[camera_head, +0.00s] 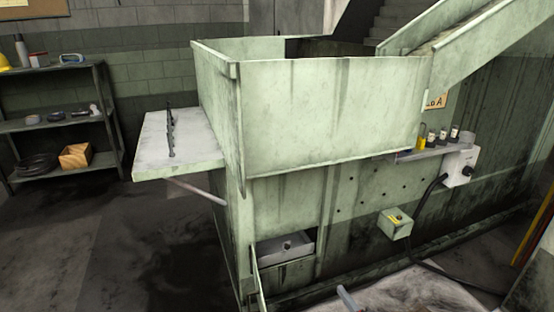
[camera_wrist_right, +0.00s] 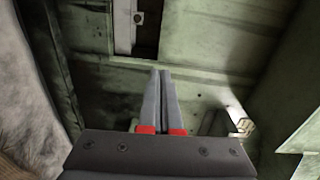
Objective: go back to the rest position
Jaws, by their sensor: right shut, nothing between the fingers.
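My right gripper (camera_wrist_right: 160,74) is shut and empty in the right wrist view, its grey fingers side by side with red bands at their bases. What looks like its tip (camera_head: 346,298) shows at the bottom edge of the head view, in front of the pale green machine (camera_head: 325,115). In the wrist view it points at the machine's green panels, apart from the grey tray (camera_wrist_right: 123,40) at the top. My left gripper is in neither view.
The grey tray (camera_head: 302,243) with a small metal piece sits in the machine's low opening. A side shelf (camera_head: 190,150) holds a dark rod-like part (camera_head: 170,135). A yellow-topped box (camera_head: 396,224) and cable (camera_head: 430,190) are at right. Open floor (camera_head: 130,240) lies left.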

